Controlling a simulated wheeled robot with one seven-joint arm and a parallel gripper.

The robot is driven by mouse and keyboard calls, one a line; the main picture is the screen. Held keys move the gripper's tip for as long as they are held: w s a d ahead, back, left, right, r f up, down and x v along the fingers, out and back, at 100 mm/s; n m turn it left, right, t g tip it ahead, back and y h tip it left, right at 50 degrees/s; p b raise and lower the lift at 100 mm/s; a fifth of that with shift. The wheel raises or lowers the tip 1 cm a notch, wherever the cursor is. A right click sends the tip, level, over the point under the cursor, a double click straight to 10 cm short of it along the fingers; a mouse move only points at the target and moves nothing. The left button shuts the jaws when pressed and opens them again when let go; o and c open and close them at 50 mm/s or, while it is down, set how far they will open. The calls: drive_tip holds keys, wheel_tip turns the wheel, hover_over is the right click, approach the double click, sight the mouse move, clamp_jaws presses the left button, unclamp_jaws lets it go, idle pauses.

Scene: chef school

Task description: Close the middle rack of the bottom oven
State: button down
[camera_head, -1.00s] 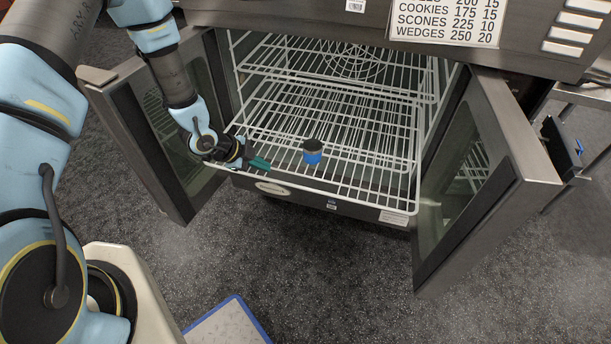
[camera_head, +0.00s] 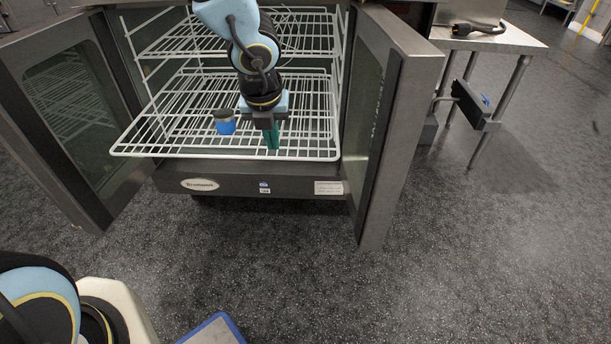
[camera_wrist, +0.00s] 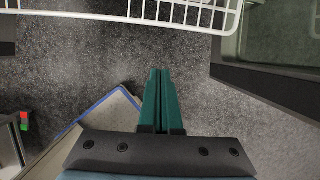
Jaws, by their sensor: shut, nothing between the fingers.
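A white wire rack (camera_head: 215,153) juts out past the front of the open oven (camera_head: 260,179). Another wire rack (camera_head: 185,43) sits above it, further in. My gripper (camera_head: 271,147) points down, its green fingers together and empty. In the head view it overlaps the front right part of the jutting rack. In the wrist view the fingertips (camera_wrist: 161,72) show over bare floor, with the rack's front edge (camera_wrist: 170,18) beyond them and apart. A blue cup-like object with a dark top (camera_head: 225,125) is on the lower rack, left of my gripper.
The left oven door (camera_head: 75,110) and right oven door (camera_head: 395,130) stand open on either side. A metal table (camera_head: 500,40) stands at the right. The speckled floor before the oven is clear.

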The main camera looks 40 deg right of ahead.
sight(281, 155)
drive_tip(key=w+d+f+b, duration=0.1)
drive_tip(key=f, duration=0.2)
drive_tip(key=w+d+f+b, duration=0.1)
drive_tip(key=d+f+b, duration=0.1)
drive_tip(key=f, duration=0.1)
drive_tip(key=w+d+f+b, duration=0.1)
drive_tip(key=w+f, duration=0.1)
drive_tip(key=f, duration=0.2)
drive_tip(key=shift+d, duration=0.2)
drive_tip(key=shift+w+d, duration=0.2)
drive_tip(key=shift+w, duration=0.05)
